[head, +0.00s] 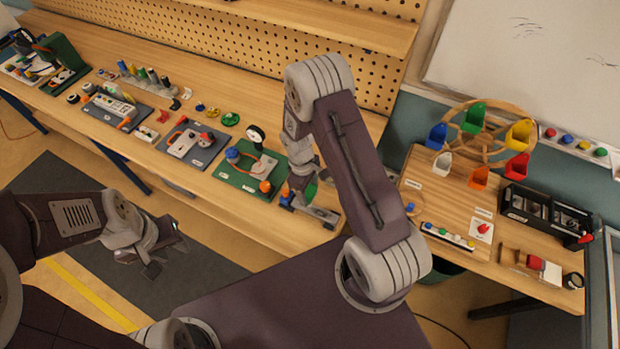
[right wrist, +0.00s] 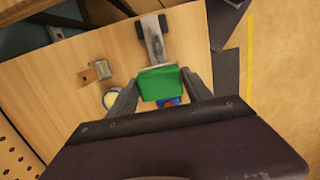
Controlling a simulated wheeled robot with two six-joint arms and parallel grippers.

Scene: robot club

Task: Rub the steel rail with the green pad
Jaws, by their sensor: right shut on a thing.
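The steel rail (right wrist: 154,42) is a grey bar with dark end blocks, lying on the wooden bench. In the head view the rail (head: 322,214) shows at the bench's right end, partly behind my right arm. My right gripper (right wrist: 160,88) is shut on the green pad (right wrist: 161,82), which sits between its fingers. The pad is over the near end of the rail and hides it; I cannot tell whether they touch. In the head view the pad (head: 310,192) is mostly hidden. My left gripper (head: 165,256) hangs empty and open over the floor, away from the bench.
A green board (head: 236,180) with a gauge lies left of the rail. A second table (head: 420,168) with a coloured-cup wheel (head: 475,125) stands to the right.

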